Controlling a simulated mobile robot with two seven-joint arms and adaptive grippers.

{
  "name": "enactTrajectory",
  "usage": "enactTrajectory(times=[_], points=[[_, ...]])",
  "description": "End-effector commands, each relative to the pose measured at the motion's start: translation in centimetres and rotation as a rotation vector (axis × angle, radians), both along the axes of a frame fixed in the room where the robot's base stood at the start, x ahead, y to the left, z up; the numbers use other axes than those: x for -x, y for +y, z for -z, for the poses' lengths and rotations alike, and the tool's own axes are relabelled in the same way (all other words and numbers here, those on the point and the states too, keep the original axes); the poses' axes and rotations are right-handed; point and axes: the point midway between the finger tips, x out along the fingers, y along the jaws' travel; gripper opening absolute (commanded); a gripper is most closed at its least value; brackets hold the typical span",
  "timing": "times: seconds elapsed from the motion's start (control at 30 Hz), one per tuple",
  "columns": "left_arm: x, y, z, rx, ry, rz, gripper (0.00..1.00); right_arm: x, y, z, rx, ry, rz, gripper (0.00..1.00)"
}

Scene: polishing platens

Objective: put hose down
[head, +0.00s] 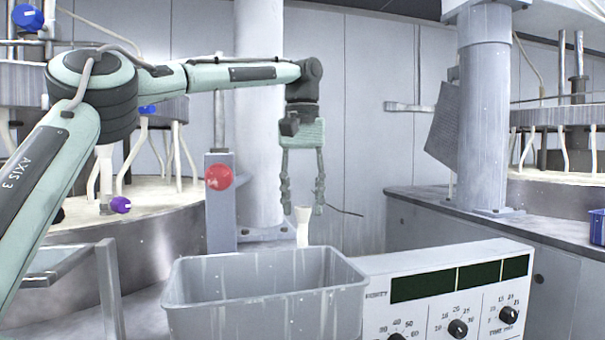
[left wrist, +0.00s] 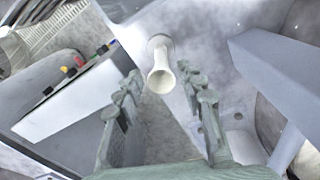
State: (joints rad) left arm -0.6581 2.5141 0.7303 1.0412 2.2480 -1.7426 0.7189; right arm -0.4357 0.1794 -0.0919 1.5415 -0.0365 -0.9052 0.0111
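The white hose end (head: 303,228), a flared nozzle, stands upright behind the grey bin, and its lower part is hidden by the bin's rim. My left gripper (head: 303,207) points down over it with its fingers spread apart, one on each side of the nozzle's top. In the left wrist view the hose end (left wrist: 160,78) shows between and just past the open fingertips (left wrist: 160,72). I see a gap on both sides, so the fingers are not closed on it. My right gripper is in neither view.
A grey bin (head: 265,312) stands in front of the hose end. A control panel (head: 460,325) with dials is to its right. A grey post with a red button (head: 218,177) is left of the gripper. Polishing machines stand at both sides.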

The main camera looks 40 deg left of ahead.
Motion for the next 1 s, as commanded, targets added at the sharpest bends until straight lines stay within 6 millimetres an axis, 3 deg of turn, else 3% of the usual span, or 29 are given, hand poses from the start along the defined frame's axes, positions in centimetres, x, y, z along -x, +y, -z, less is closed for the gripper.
enactTrajectory(times=[0.17, 0.3, 0.53, 1.0], points=[[0.0, -0.1, -4.4, 0.002, -0.004, -0.001, 0.39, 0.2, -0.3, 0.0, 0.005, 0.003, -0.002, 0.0], [0.0, -0.2, -5.6, 0.0, -0.002, 0.005, 0.39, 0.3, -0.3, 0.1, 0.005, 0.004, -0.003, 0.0], [0.2, -0.1, -6.5, 0.001, -0.001, 0.0, 0.39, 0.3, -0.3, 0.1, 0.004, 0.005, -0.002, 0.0], [0.2, -0.1, -6.6, 0.0, 0.0, 0.0, 0.39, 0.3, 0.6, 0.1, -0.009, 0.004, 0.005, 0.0]])
